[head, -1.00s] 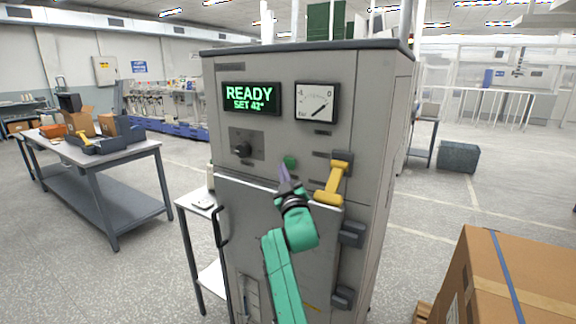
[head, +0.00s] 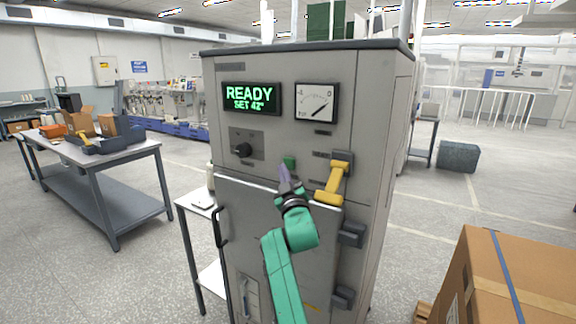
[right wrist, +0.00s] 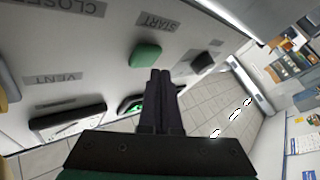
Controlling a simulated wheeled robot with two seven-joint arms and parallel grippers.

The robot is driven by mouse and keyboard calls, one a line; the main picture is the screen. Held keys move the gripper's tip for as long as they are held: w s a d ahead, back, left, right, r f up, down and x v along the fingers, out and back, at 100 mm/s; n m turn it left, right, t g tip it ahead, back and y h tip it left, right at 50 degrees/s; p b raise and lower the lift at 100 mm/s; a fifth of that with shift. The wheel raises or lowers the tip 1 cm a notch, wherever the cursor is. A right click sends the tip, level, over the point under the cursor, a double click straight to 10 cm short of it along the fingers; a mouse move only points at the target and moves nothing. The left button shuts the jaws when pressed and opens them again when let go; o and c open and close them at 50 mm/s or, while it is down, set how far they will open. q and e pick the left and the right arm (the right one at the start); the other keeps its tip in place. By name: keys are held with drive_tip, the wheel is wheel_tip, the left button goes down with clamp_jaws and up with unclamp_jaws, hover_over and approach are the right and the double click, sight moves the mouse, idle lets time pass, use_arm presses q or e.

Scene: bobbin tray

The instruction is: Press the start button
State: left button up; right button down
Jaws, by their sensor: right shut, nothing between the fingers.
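The green start button (head: 289,162) sits on the front of the grey machine (head: 300,60), below the gauge. In the right wrist view the green button (right wrist: 145,55) shows beside the label START. My right gripper (head: 285,172) is shut and empty, its fingertips just below the button in the head view. In the right wrist view the shut fingertips (right wrist: 160,72) lie close to the button's lower right; I cannot tell whether they touch it. The display (head: 251,97) reads READY, SET 42°. My left gripper is not in view.
A yellow-handled lever (head: 334,182) is just right of my right gripper. A black knob (head: 243,150) is to its left. A door with a dark handle (head: 221,222) is below. A cardboard box (head: 520,270) stands at the lower right.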

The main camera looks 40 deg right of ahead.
drive_tip(key=shift+d, duration=0.1)
drive_tip(key=shift+w+d, duration=0.1)
drive_tip(key=shift+d, duration=0.25)
drive_tip(key=shift+w+d+r, duration=0.1)
drive_tip(key=shift+d, duration=0.35)
idle(0.6)
drive_tip(key=shift+a, duration=0.1)
drive_tip(key=shift+s+a, duration=0.25)
drive_tip(key=shift+a, duration=0.5)
drive_tip(key=a, duration=0.2)
drive_tip(key=s+a, duration=0.1)
drive_tip(key=a, duration=0.1)
drive_tip(key=shift+s+a, duration=0.2)
drive_tip(key=shift+a, duration=0.2)
